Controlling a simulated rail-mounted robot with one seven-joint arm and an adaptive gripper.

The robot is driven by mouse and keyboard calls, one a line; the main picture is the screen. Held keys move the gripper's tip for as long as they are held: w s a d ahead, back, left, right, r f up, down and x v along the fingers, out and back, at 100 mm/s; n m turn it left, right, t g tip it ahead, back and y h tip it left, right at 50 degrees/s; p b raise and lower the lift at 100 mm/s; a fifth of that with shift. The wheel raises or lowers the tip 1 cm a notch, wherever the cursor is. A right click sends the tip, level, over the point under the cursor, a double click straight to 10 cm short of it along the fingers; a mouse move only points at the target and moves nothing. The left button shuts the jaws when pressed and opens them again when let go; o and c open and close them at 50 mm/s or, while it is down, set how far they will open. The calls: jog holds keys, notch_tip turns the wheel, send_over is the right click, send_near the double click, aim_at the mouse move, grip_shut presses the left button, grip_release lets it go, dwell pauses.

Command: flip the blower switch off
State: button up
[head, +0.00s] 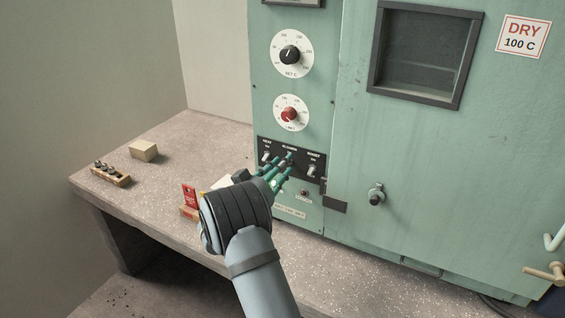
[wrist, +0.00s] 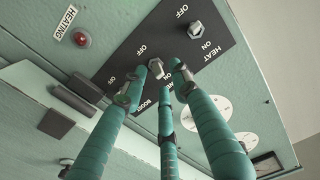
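The dark switch panel (head: 292,160) is low on the left part of the green cabinet, with the heat, blower and boost toggles in a row. The blower switch (wrist: 155,66) is the middle metal toggle, with OFF printed beside it in the wrist view. I cannot tell which way its lever leans. My gripper (head: 284,168) reaches up to the panel; its green fingers partly cover the blower switch in the head view. In the wrist view my gripper (wrist: 157,84) has its fingertips spread around the blower toggle, with gaps between them. Contact is not clear.
The heat switch (head: 266,157) and boost switch (head: 312,171) stand close on either side. Two dials, the red one (head: 290,114) lower, sit above. A door knob (head: 376,195) is to the right. A beige block (head: 143,150) and small wooden rack (head: 110,174) lie on the bench.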

jog(key=shift+w+d, duration=0.1)
jog(key=shift+w, duration=0.2)
jog(key=shift+c, duration=0.5)
grip_shut()
